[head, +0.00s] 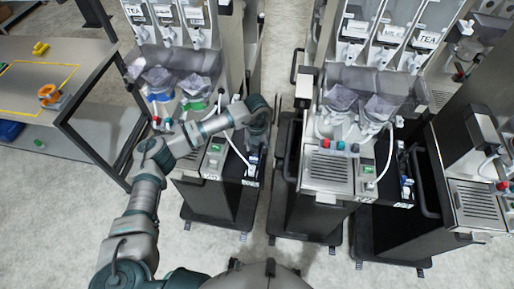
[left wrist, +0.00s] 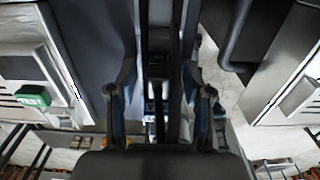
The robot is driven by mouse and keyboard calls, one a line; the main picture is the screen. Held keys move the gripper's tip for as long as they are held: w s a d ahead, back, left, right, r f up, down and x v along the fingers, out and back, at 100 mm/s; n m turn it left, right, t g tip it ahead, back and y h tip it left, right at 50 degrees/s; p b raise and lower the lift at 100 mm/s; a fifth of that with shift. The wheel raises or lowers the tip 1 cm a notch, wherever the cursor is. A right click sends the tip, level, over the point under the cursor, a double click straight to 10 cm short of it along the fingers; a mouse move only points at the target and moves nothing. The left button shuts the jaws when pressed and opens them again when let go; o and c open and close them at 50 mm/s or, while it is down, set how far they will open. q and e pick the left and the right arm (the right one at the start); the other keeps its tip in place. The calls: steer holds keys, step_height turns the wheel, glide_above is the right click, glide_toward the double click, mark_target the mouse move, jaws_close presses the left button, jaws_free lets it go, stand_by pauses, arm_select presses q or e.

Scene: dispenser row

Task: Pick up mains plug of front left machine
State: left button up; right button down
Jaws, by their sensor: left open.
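The front left machine (head: 187,188) is a steel and black dispenser with TEA labels at its top. My left arm reaches across its front. My left gripper (head: 257,138) points down at the machine's right side, partly hidden by its own wrist. In the left wrist view the left gripper (left wrist: 160,105) has its two fingers apart, one on each side of a narrow black and pale strip. A small pale and blue fitting (head: 252,171) shows on the machine's right side below the gripper. I cannot tell whether it is the mains plug. My right gripper is not in view.
A second dispenser (head: 327,175) stands to the right, with a narrow gap and a black handle between. A third machine (head: 478,207) stands at the far right. A grey table (head: 95,65) with yellow and orange items is at the left. The floor in front is clear.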

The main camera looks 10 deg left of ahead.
arm_select(q)
steer(key=shift+a, duration=0.2)
steer(key=shift+c, duration=1.2)
jaws_close()
steer(key=shift+d+r, duration=0.1)
steer(key=shift+r, duration=0.1)
